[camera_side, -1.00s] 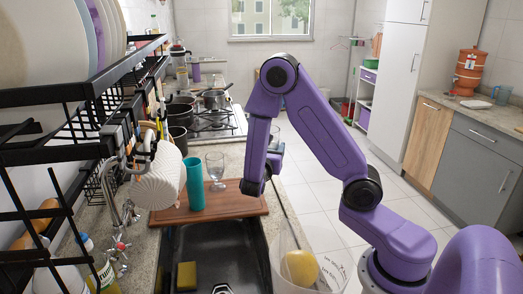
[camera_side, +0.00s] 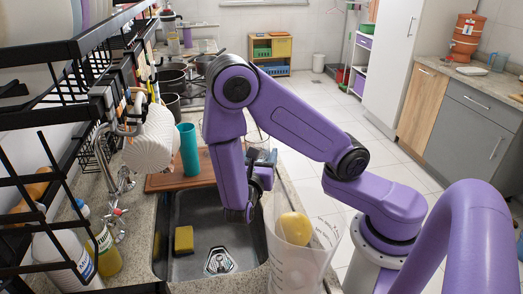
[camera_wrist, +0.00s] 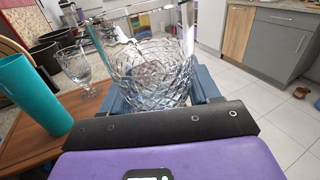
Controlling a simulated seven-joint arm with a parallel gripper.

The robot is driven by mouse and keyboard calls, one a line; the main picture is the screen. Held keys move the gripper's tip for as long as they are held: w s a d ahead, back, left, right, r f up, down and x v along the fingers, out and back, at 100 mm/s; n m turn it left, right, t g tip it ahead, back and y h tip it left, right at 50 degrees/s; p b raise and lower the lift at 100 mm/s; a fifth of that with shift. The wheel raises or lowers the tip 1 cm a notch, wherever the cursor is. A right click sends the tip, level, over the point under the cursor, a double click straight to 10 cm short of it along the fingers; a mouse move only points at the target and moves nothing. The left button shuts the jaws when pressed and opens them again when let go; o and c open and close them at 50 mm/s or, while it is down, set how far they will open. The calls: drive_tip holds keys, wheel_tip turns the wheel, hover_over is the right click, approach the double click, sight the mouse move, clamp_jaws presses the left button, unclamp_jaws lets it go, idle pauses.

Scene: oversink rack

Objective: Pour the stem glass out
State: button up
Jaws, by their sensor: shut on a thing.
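My gripper (camera_wrist: 158,92) is shut on a clear cut-glass vessel (camera_wrist: 152,68) with a diamond pattern; its blue fingers lie on both sides. Whether this vessel has a stem is hidden. In the side view my gripper (camera_side: 261,172) is over the back right of the sink, and the glass (camera_side: 257,142) shows just above it, seemingly upright. A clear stem glass (camera_wrist: 74,65) stands on the wooden board left of the held one in the wrist view. My arm appears to cover it in the side view. I cannot make out any contents in the held vessel.
The black sink (camera_side: 200,215) holds a yellow sponge (camera_side: 183,240) and a drain strainer (camera_side: 220,261). A teal tumbler (camera_side: 189,150) stands on the wooden board (camera_side: 165,183). A clear container (camera_side: 300,265) with a yellow fruit is at front right. The black rack (camera_side: 75,50) borders the left.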

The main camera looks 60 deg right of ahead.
drive_tip(key=n, duration=0.4)
drive_tip(key=w+n, duration=0.1)
drive_tip(key=n, duration=0.2)
drive_tip(key=shift+a+f, duration=0.15)
drive_tip(key=shift+f, duration=0.1)
drive_tip(key=n, duration=0.3)
drive_tip(key=shift+s+f, duration=0.2)
drive_tip(key=shift+s, duration=0.1)
drive_tip(key=n, duration=0.2)
drive_tip(key=f+n, duration=0.1)
drive_tip(key=n, duration=0.1)
drive_tip(key=shift+w+f+n, duration=0.25)
drive_tip(key=shift+f+n, duration=0.15)
drive_tip(key=shift+n, duration=0.6)
drive_tip(key=shift+w+f+n, duration=0.1)
drive_tip(key=shift+f+n, duration=0.05)
drive_tip(key=shift+n, duration=0.25)
drive_tip(key=shift+w+a+r+n, duration=0.1)
drive_tip(key=shift+w+r+n, duration=0.1)
drive_tip(key=shift+n, duration=0.5)
drive_tip(key=m, duration=0.3)
drive_tip(key=r+m, duration=0.1)
drive_tip(key=m, duration=0.3)
drive_tip(key=shift+r, duration=0.1)
